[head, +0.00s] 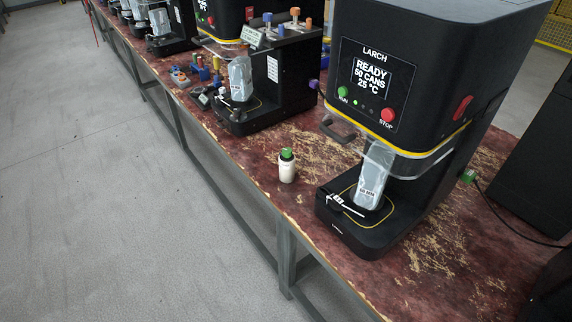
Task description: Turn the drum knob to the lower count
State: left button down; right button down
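The near seamer (420,75) is a large black machine marked LARCH on the bench. Its display (366,79) reads READY, 50 CANS, 25 °C. A green RUN button (343,92) and a red STOP button (388,115) sit below the display. A red oval part (462,107) is on its right side face. A purple knob-like part (314,84) sticks out of the side of the second machine (275,80). I cannot tell which part, if any, is the drum knob. Neither of my grippers is in view.
A small white bottle with a green cap (287,166) stands on the worn red bench (290,205) between the two machines. A grey bagged item (373,172) stands on the near machine's base. More machines line the bench behind. The grey floor (90,190) at left is clear.

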aim_at(287, 152)
jog(key=i+j, duration=0.15)
jog(key=j, duration=0.4)
jog(key=i+j+z, duration=0.15)
jog(key=j, duration=0.35)
jog(key=i+j, duration=0.1)
jog(key=j, duration=0.45)
jog(key=i+j+z, duration=0.1)
jog(key=j, duration=0.45)
jog(key=z, duration=1.05)
